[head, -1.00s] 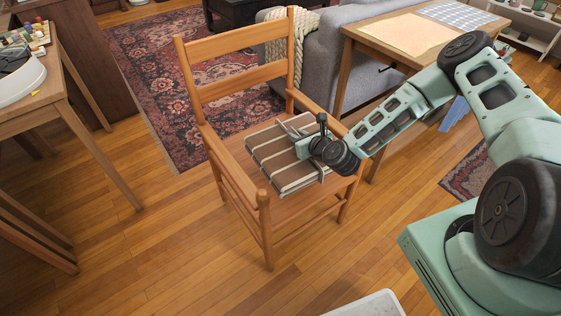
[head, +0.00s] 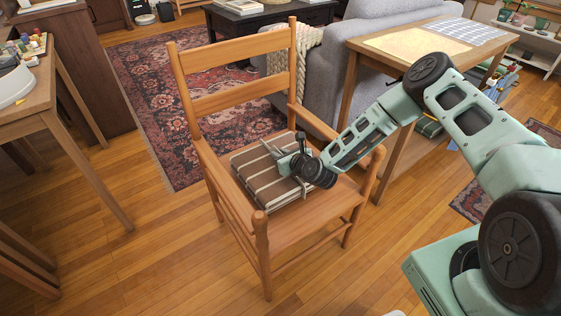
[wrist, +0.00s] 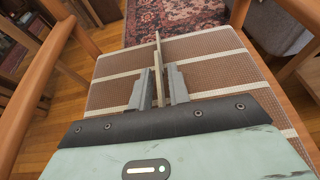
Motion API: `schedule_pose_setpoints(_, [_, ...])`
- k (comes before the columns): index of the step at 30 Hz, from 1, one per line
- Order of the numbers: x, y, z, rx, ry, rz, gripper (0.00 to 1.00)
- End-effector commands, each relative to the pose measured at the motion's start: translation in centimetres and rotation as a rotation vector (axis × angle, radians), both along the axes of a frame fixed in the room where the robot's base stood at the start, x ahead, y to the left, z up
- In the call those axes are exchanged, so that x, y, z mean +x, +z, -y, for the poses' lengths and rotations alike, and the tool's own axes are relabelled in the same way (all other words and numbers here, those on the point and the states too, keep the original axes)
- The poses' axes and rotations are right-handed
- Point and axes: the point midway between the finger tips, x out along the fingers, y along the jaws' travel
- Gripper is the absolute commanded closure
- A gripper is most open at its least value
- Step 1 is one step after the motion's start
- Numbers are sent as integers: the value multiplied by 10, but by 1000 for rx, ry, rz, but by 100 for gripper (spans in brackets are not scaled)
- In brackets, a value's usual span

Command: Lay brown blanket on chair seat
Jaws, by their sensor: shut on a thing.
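The brown blanket (head: 250,178) is folded into a flat rectangle with pale stripes. It appears to lie on the seat (head: 300,228) of the wooden chair, towards its left and back. Bare seat shows in front of it. My gripper (head: 284,160) reaches over the seat from the right and is shut on the blanket. In the wrist view my gripper (wrist: 160,88) pinches a thin upright fold between its fingers, and the rest of the blanket (wrist: 208,68) spreads out below. My wrist hides the blanket's near right part in the head view.
The chair's armrests (head: 230,180) and slatted backrest (head: 240,50) enclose the seat. A wooden table (head: 400,70) and grey sofa (head: 335,75) stand behind and right. Another table (head: 40,95) is at the left. The floor in front of the chair is clear.

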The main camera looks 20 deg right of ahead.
Motion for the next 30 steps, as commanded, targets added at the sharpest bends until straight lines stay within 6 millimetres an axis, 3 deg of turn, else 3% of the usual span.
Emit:
schedule_pose_setpoints(4, [0,-21,-1,-1,0,1,100])
schedule_pose_setpoints(16, [0,-27,0,1,0,2,100])
schedule_pose_setpoints(17, [-1,-28,0,0,0,-1,76])
schedule_pose_setpoints(19, [0,-27,0,0,0,-1,60])
schedule_pose_setpoints(30, [-1,-22,0,0,0,-1,60])
